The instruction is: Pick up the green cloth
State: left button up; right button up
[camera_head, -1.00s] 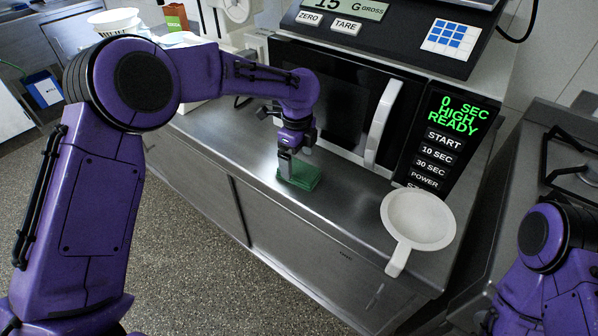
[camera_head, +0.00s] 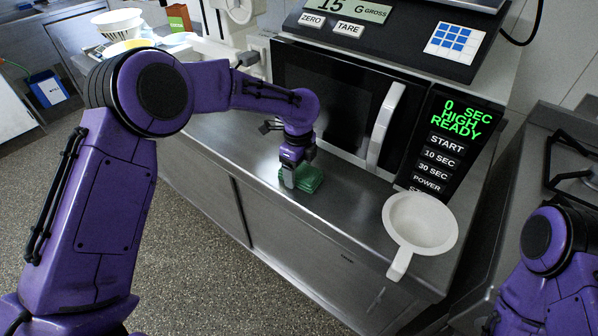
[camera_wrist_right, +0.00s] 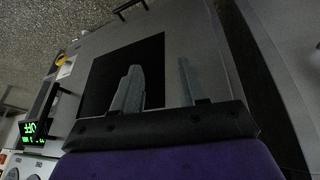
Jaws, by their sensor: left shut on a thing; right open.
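The green cloth (camera_head: 308,180) lies folded on the steel counter in front of the microwave in the head view. My left gripper (camera_head: 289,182) points down at the cloth's left side and is shut on it. The cloth's near left part is partly hidden behind the fingers. My right gripper (camera_wrist_right: 158,88) shows in the right wrist view with its two fingers apart and nothing between them. In the head view only part of my right arm shows at the lower right; its gripper is out of that picture.
A microwave (camera_head: 330,105) with a scale (camera_head: 400,35) on top stands behind the cloth. A white pan-like dish (camera_head: 420,222) sits at the counter's front right. A stove (camera_head: 570,160) is at the right. Bowls (camera_head: 117,22) stand at the back left. Counter left of the cloth is clear.

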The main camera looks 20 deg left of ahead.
pick_arm(q)
jog(key=shift+r, duration=0.45)
jog(key=s+d+r, duration=0.1)
jog(key=r, duration=0.1)
jog(key=s+d+r, duration=0.1)
jog(key=r, duration=0.2)
jog(key=s+d+r, duration=0.1)
jog(key=r, duration=0.2)
jog(key=shift+s+d+b, duration=0.25)
jog(key=shift+s+b, duration=0.1)
jog(key=s+d+r, duration=0.3)
jog(key=s+d, duration=0.3)
jog(key=shift+s+r, duration=0.35)
jog(key=shift+r, duration=0.05)
